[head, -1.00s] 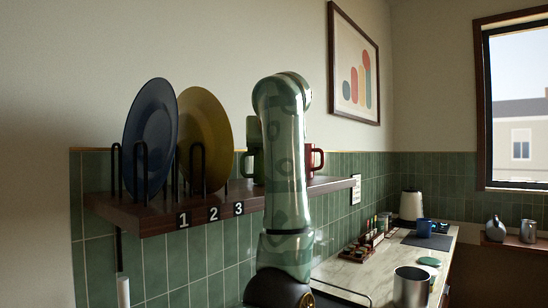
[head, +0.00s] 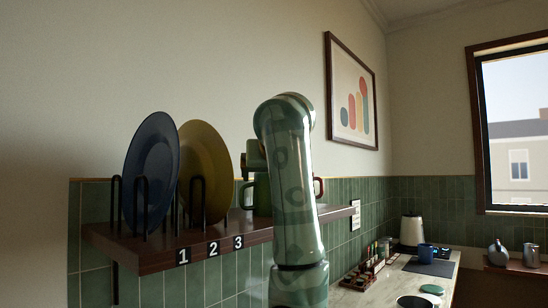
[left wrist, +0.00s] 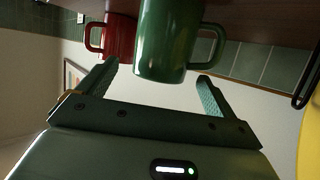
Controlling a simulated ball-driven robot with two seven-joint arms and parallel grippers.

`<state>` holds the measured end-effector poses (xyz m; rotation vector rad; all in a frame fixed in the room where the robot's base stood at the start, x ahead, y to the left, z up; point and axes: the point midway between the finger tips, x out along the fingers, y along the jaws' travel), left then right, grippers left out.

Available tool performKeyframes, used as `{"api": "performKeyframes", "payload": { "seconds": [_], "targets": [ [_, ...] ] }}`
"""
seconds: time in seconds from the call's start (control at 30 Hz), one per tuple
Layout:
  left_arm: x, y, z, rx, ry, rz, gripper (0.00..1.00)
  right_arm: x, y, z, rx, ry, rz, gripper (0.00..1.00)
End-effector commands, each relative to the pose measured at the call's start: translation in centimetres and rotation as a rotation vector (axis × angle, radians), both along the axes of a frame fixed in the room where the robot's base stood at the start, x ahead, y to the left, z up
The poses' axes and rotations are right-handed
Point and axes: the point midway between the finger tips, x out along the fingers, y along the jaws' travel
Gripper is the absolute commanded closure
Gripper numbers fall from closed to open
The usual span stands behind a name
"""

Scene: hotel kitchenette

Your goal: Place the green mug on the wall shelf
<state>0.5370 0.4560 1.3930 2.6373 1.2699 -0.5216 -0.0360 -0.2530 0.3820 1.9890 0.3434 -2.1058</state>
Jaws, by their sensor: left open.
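The green mug (head: 261,196) stands on the wall shelf (head: 150,258), right of the number 3 label and partly hidden behind my left arm. In the left wrist view, which is upside down, the green mug (left wrist: 167,40) has its handle to the right and its rim near the open fingers. My left gripper (left wrist: 158,72) is open and empty, just above the mug's rim. In the head view my left arm hides most of this gripper. My right gripper is not in view.
A red mug (left wrist: 118,36) stands beside the green mug. A blue plate (head: 152,170) and a yellow plate (head: 208,170) stand in black racks on the shelf's left part.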

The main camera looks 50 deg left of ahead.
Motion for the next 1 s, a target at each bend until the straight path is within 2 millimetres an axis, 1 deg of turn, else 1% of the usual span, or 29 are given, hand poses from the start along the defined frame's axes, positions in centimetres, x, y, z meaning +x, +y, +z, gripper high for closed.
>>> {"api": "performKeyframes", "payload": {
  "seconds": [0.03, 0.2, 0.3, 0.4, 0.57, 0.8, 0.87, 0.97, 1.0],
  "targets": [
    [-0.9, -1.1, 1.0, -0.003, -0.009, -0.005, 0.08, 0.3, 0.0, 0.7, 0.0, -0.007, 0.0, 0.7],
    [-3.1, -3.9, 2.5, -0.001, -0.006, -0.004, 0.08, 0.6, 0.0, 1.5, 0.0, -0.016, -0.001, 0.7],
    [-4.0, -5.0, 3.0, -0.002, -0.005, -0.004, 0.08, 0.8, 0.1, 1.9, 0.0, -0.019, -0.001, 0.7],
    [-4.6, -5.7, 3.2, -0.001, -0.003, -0.003, 0.08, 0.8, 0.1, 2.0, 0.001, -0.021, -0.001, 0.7],
    [-4.9, -6.0, 3.2, -0.001, -0.001, -0.001, 0.08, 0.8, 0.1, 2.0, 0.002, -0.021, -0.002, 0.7],
    [-4.9, -6.0, 3.4, 0.002, 0.002, 0.001, 0.08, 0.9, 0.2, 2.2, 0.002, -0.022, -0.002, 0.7],
    [-5.2, -5.8, 4.0, 0.011, 0.009, 0.007, 0.08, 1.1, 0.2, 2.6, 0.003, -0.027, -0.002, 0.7],
    [-6.3, -5.2, 5.9, 0.051, 0.048, 0.034, 0.08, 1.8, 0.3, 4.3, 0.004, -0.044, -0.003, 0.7],
    [-6.9, -4.8, 7.0, 0.075, 0.073, 0.052, 0.08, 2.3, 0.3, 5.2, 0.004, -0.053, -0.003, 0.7]
  ]
}}
